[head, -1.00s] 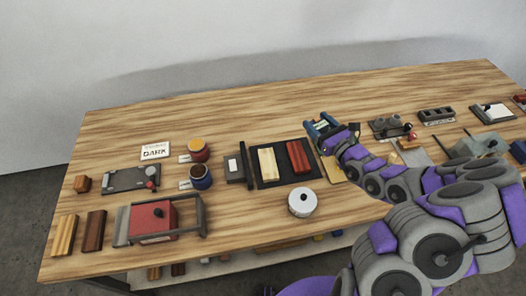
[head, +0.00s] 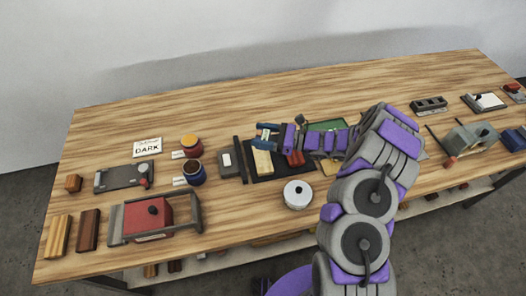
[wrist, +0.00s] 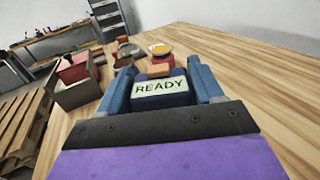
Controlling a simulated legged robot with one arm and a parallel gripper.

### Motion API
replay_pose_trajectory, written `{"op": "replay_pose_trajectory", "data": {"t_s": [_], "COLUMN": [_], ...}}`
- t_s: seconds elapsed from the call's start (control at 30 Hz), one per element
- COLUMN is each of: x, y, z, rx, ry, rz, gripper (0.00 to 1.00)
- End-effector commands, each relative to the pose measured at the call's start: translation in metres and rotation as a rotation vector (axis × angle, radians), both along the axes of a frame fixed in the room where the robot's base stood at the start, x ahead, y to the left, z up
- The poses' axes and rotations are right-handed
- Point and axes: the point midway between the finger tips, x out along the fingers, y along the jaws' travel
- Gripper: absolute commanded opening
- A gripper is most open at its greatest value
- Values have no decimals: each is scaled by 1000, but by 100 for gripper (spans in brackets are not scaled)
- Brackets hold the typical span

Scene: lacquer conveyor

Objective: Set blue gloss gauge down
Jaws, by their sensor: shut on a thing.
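The blue gloss gauge (wrist: 148,101) is between my gripper's blue fingers in the wrist view, its pale READY label facing the camera. My gripper (head: 264,136) is shut on it. In the head view the gripper is over the back part of the dark mat (head: 258,174), above the light wood block (head: 263,162) and left of the red block (head: 295,158). The gauge is small there and partly hidden by the fingers. The gap between it and the surface below cannot be told.
A grey holder (head: 230,163) stands left of the mat, with orange (head: 191,146) and dark blue (head: 195,173) jars beyond. A white round pot (head: 297,194) stands in front. The table behind the jars and the DARK card (head: 147,147) is largely clear.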

Motion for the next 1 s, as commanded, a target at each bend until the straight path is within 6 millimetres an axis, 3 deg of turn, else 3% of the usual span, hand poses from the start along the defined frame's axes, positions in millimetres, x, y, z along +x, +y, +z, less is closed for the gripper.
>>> {"op": "replay_pose_trajectory", "data": {"t_s": [0.13,0.37,0.57,0.93,0.97,1.0], "x": [0,0,0,0,0,0], "y": [0,-1,-1,0,-1,-1], "z": [-29,-47,-75,-79,-79,-78], "rx": [-1,1,2,2,2,2], "ry": [1,-2,0,-2,-2,-2], "rz": [-1,-1,-2,-2,-2,-2], "gripper": [23,23,23,23,68,72]}}
